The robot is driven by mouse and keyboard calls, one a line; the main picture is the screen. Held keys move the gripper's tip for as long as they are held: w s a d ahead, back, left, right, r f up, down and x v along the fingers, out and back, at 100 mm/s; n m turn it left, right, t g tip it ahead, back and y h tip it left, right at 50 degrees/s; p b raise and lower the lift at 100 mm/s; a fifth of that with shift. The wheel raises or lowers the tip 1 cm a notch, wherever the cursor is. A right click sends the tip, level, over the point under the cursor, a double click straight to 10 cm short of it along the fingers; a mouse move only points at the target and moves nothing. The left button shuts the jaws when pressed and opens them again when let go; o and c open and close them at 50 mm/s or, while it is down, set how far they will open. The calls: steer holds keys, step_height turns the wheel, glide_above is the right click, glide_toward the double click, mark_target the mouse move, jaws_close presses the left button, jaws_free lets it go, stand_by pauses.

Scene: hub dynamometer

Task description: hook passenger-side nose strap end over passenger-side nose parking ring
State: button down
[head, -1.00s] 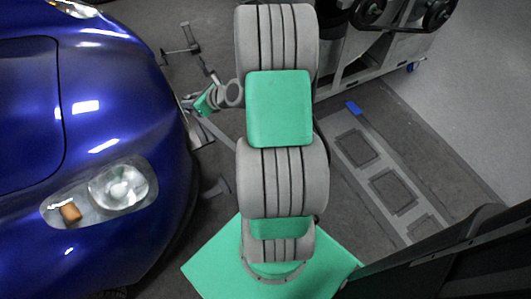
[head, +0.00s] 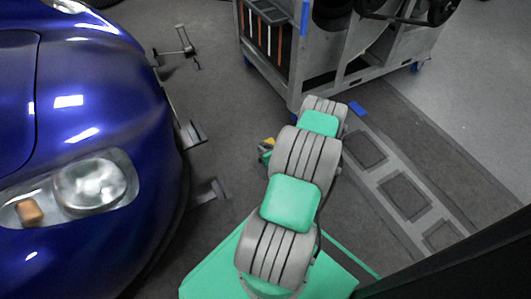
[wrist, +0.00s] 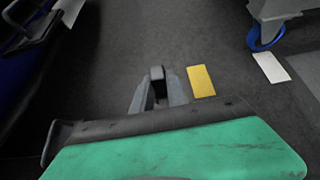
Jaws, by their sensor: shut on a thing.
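In the wrist view, my gripper (wrist: 158,92) points down over the dark floor. Its grey fingers are closed around a small grey piece (wrist: 157,73), which I take for the strap end; its shape is hard to make out. The strap itself does not show clearly. In the head view, my arm largely hides my gripper, with only a bit of green and grey showing to its left, to the right of the blue car's nose (head: 120,110). I cannot identify the parking ring for certain in either view.
Grey metal fittings (head: 190,134) stick out beside the car's nose, with another bracket (head: 178,48) farther back. A grey wheeled cart (head: 300,70) stands behind my arm; its blue caster (wrist: 265,38) shows at the wrist view's upper right. A yellow patch (wrist: 200,80) lies beside my fingers.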

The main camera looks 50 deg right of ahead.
steer(key=shift+s+d+f+b, duration=0.1)
steer(key=shift+f+b, duration=2)
steer(key=shift+f, duration=0.8)
steer(key=shift+s, duration=0.15)
steer(key=shift+f, duration=1.7)
steer(key=c, duration=1.3)
jaws_free()
steer(key=shift+o, duration=0.2)
